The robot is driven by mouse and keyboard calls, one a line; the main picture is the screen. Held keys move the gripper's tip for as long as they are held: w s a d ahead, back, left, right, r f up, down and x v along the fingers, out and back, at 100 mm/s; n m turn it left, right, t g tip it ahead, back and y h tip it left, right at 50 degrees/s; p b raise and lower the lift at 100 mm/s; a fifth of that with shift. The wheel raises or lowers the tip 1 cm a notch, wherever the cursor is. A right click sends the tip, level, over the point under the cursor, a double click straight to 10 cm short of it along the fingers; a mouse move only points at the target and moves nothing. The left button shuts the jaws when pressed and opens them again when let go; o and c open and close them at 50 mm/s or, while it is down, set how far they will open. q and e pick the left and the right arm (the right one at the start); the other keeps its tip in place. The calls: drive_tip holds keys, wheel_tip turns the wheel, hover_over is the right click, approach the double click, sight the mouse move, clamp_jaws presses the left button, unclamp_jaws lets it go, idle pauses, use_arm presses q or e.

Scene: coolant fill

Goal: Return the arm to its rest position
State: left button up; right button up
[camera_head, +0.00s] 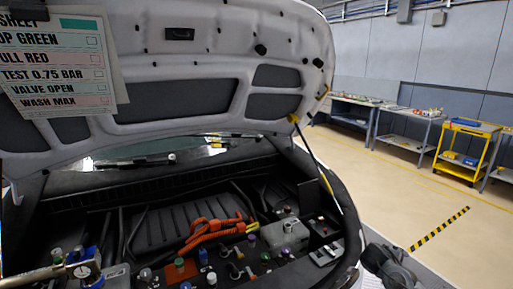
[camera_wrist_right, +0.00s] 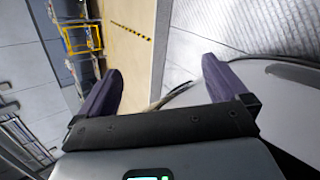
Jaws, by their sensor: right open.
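My right gripper (camera_wrist_right: 163,80) shows in the right wrist view with its two dark fingers spread wide and nothing between them. Beyond the fingers are the pale floor and a light ribbed surface. In the head view, a dark grey jointed part at the bottom right, beside the car's front corner, looks like my right arm. It is clear of the engine bay (camera_head: 170,235). My left gripper is not in view.
The raised hood (camera_head: 190,55) fills the upper left, with a checklist sheet (camera_head: 55,60) in front. Orange cables (camera_head: 215,232) and several coloured caps fill the bay. A yellow cart (camera_head: 462,150) and workbenches stand right; floor between is clear.

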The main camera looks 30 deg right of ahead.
drive_tip(key=a+f+m+t+y, duration=0.1)
drive_tip(key=a+f+t, duration=0.1)
drive_tip(key=a+f, duration=0.45)
drive_tip(key=a+f+t+y, duration=0.15)
drive_tip(key=a+f, duration=0.25)
drive_tip(key=a, duration=0.6)
drive_tip(key=s+a+f+y, duration=0.2)
drive_tip(key=s+a, duration=0.2)
drive_tip(key=a, duration=0.4)
drive_tip(key=s+a+f+n+y, duration=0.1)
drive_tip(key=s+a+y, duration=0.15)
drive_tip(key=a, duration=0.55)
drive_tip(key=s+a+f+y, duration=0.1)
drive_tip(key=s+a+f, duration=0.1)
drive_tip(key=s+a, duration=0.45)
drive_tip(key=s+a+r+y, duration=0.2)
drive_tip(key=s+a+r, duration=0.2)
drive_tip(key=a, duration=0.5)
drive_tip(key=w+p+v, duration=0.2)
drive_tip(key=p+v, duration=0.8)
drive_tip(key=p, duration=0.1)
drive_tip(key=w+r+p+v, duration=0.1)
drive_tip(key=w+p+v, duration=0.2)
drive_tip(key=p+v, duration=0.7)
drive_tip(key=w+p+v, duration=0.2)
drive_tip(key=p+v, duration=0.9)
drive_tip(key=v, duration=0.1)
drive_tip(key=shift+w+r+m+t+p, duration=0.25)
drive_tip(key=shift+r+m+t+p, duration=0.05)
drive_tip(key=shift+r+t, duration=0.2)
